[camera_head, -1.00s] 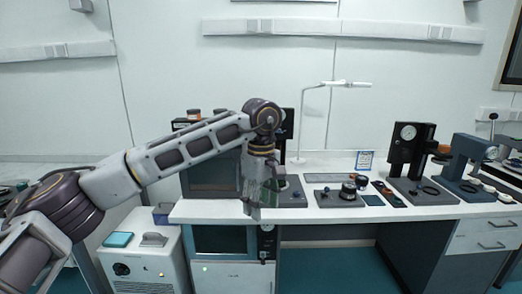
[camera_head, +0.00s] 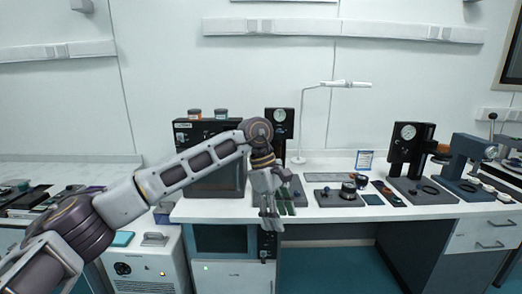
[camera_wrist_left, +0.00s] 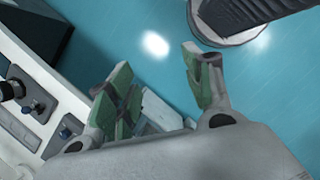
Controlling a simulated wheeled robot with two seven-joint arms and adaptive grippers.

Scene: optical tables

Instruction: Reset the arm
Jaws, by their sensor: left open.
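My left arm comes in from the left in the head view. My left gripper (camera_head: 271,208) hangs pointing down in front of the white table's (camera_head: 345,222) front edge. In the left wrist view the same gripper (camera_wrist_left: 160,95) has its green-padded fingers spread apart, with nothing between them but the blue-green floor (camera_wrist_left: 160,60). The gripper is open and empty. My right gripper is not seen in either view.
A dark base with a knob (camera_head: 338,197) and dial-gauge stand (camera_head: 404,150) stand on the table. A white lamp (camera_head: 328,105) rises behind. A white cabinet unit (camera_head: 140,265) stands left of the table. Floor below the gripper is clear.

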